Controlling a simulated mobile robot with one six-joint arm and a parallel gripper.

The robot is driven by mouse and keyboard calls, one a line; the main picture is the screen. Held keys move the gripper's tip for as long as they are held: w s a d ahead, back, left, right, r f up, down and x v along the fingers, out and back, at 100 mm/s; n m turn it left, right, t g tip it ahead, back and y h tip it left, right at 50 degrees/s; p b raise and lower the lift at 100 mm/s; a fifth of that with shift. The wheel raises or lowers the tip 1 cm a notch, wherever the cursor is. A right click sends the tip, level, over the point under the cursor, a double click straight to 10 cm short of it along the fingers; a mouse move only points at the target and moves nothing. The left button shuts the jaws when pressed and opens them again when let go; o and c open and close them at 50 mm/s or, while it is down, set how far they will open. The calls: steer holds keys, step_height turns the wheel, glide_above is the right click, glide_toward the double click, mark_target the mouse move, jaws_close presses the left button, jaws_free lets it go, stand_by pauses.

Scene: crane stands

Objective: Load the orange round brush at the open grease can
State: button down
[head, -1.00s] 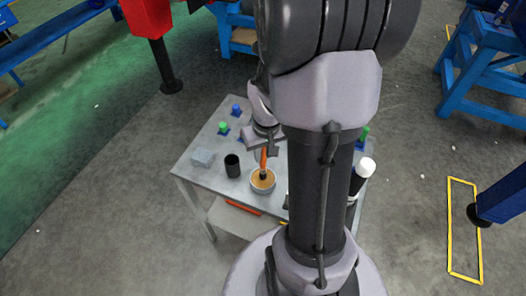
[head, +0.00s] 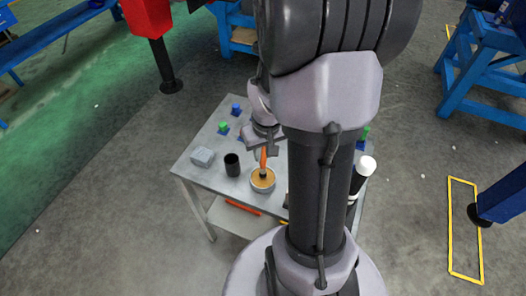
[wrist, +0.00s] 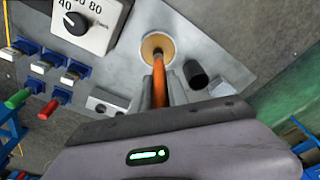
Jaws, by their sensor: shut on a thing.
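My gripper (head: 266,148) is shut on the orange round brush (head: 263,158), which hangs bristles-down below the fingers. In the wrist view the brush's orange handle (wrist: 167,75) runs between the fingers of my gripper (wrist: 161,92). The open grease can (head: 262,187) is a round pale can with tan grease, on the grey table. The brush's dark end lies over the can's opening in both views; the can also shows in the wrist view (wrist: 146,43). I cannot tell whether the bristles touch the grease.
A black cup (head: 232,166) stands left of the can, and a grey block (head: 202,157) lies farther left on the table (head: 212,178). Blue and green-topped pieces (head: 223,128) stand at the back. The wrist view shows a dial box (wrist: 90,22). My arm hides the table's right part.

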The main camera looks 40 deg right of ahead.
stand_by(0.3)
step_height(320, 180, up, 7)
steer(key=p, duration=0.5)
steer(key=shift+p, duration=0.4)
steer(key=shift+f, duration=0.1)
